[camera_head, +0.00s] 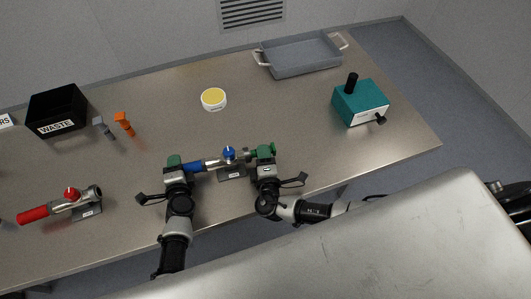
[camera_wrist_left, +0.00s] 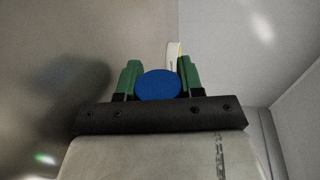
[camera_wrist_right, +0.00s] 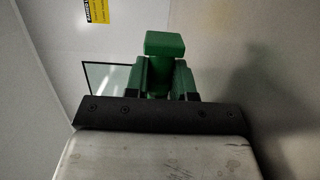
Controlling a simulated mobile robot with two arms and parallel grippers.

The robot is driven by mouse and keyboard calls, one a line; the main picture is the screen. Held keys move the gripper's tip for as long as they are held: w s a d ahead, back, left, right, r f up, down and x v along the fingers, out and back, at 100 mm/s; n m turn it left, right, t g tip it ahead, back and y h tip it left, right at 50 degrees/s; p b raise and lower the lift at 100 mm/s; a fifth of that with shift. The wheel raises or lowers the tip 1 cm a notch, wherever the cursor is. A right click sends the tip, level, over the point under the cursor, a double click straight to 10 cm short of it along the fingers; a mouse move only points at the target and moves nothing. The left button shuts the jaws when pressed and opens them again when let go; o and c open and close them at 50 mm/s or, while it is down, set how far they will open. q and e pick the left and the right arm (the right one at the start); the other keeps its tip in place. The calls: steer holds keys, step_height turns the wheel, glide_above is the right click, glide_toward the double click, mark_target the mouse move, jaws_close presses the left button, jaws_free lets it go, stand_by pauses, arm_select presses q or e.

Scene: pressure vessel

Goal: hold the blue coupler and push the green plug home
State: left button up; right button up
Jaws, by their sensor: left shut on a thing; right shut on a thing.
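The blue coupler (camera_head: 194,167) lies level at the left end of a metal fitting with a blue knob (camera_head: 229,153), on a dark labelled stand. My left gripper (camera_head: 175,163) is shut on the coupler; its round blue end (camera_wrist_left: 158,85) sits between the green fingers in the left wrist view. The green plug (camera_head: 272,148) is at the right end of the fitting. My right gripper (camera_head: 264,154) is shut on it; the plug's square green head (camera_wrist_right: 164,44) stands out beyond the fingers in the right wrist view. How deep the plug sits is hidden by the gripper.
A second fitting with a red handle (camera_head: 34,214) lies at the left. A black waste bin (camera_head: 58,109), grey and orange (camera_head: 124,123) small parts, a yellow-topped round tub (camera_head: 213,99), a grey tray (camera_head: 300,55) and a teal box (camera_head: 360,103) stand further back. The middle table is clear.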

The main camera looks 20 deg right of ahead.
steer(key=shift+a, duration=0.7)
steer(key=o, duration=0.9)
steer(key=v, duration=1.2)
steer(key=shift+d, duration=0.1)
arm_select(q)
steer(key=o, duration=1.2)
